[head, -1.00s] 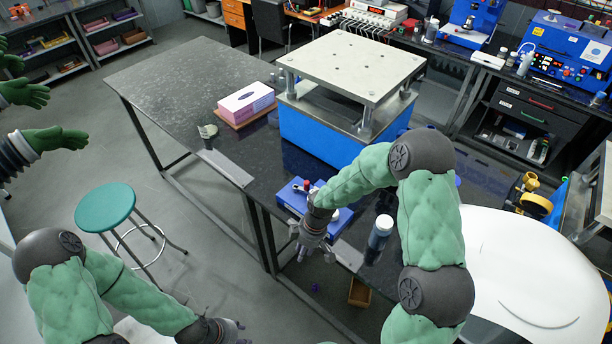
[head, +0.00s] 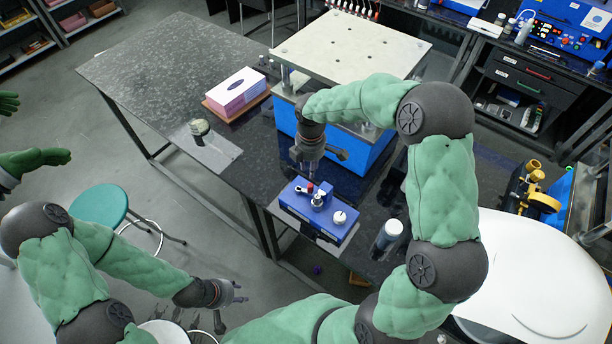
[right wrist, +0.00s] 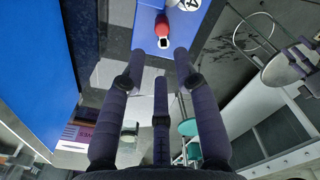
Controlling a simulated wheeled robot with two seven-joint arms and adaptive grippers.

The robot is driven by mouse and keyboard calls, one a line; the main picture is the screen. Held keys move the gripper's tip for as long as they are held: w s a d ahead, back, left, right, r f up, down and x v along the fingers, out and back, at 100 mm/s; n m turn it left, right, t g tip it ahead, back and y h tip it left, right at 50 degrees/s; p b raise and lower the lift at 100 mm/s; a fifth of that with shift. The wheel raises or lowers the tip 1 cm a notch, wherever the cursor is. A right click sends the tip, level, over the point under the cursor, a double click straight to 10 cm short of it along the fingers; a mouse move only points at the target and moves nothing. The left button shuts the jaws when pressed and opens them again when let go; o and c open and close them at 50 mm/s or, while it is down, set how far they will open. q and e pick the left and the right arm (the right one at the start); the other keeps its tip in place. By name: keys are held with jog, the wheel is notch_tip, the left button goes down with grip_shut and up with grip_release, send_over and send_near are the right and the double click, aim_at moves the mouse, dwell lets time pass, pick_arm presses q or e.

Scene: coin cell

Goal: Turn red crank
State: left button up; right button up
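A small blue device (head: 305,213) sits on the black table, with a white knob (head: 339,217) and metal fittings on top. Its small red part (head: 310,187), likely the crank's grip, is near the far edge and also shows in the right wrist view (right wrist: 162,27). My right gripper (head: 305,170) is just beyond and above the device, pointing down. In the right wrist view its fingers (right wrist: 159,62) are spread and empty, apart from the red part. My left gripper (head: 238,292) hangs off the table's front side, fingers apart and empty.
A large blue press-like stand with a pale top plate (head: 350,45) is close behind my right gripper. A white-capped bottle (head: 388,234) stands right of the device. A tissue box (head: 240,88) and a small jar (head: 199,128) are to the left, with clear table between.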

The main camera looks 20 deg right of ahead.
aim_at(310, 185)
jog(key=f, duration=1)
jog(key=shift+s+f, duration=0.15)
jog(key=shift+s, duration=0.05)
grip_shut()
